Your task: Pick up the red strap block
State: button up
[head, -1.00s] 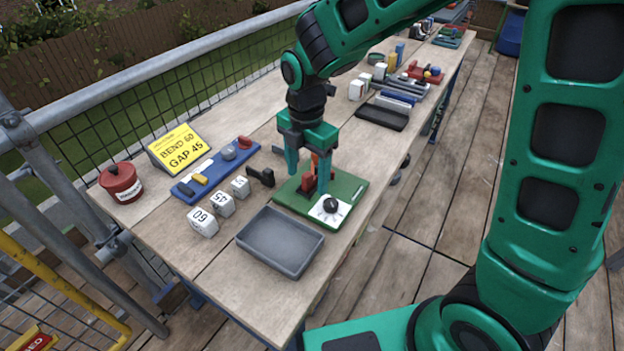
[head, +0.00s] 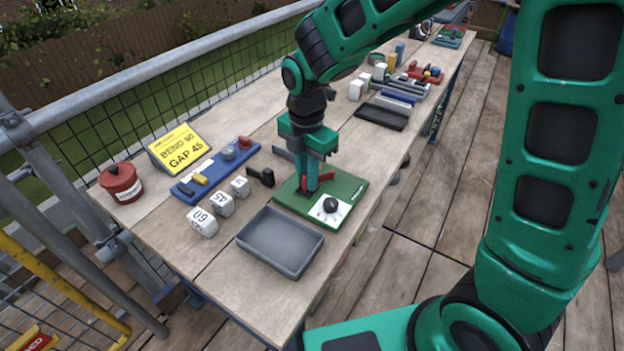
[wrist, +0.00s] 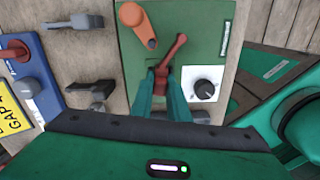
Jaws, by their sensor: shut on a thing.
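The red strap block (wrist: 167,66) is a small red piece with a slanted arm, at the green board (wrist: 187,28). My gripper (wrist: 160,84) is shut on it, with a finger on each side. In the head view, my gripper (head: 309,188) stands upright over the green board (head: 347,185), and part of the red strap block (head: 326,176) shows to the right of the fingers. The fingers hide its lower part, and I cannot tell whether it is clear of the board.
On the green board are an orange lever (wrist: 138,24) and a white dial with a black knob (wrist: 205,89). A grey tray (head: 280,243), white numbered cubes (head: 203,221), a blue board (head: 214,170), a yellow sign (head: 180,149) and a red pot (head: 121,182) stand around.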

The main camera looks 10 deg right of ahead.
jog(key=shift+r, duration=0.1)
dwell(0.4)
jog(key=shift+r, duration=2.15)
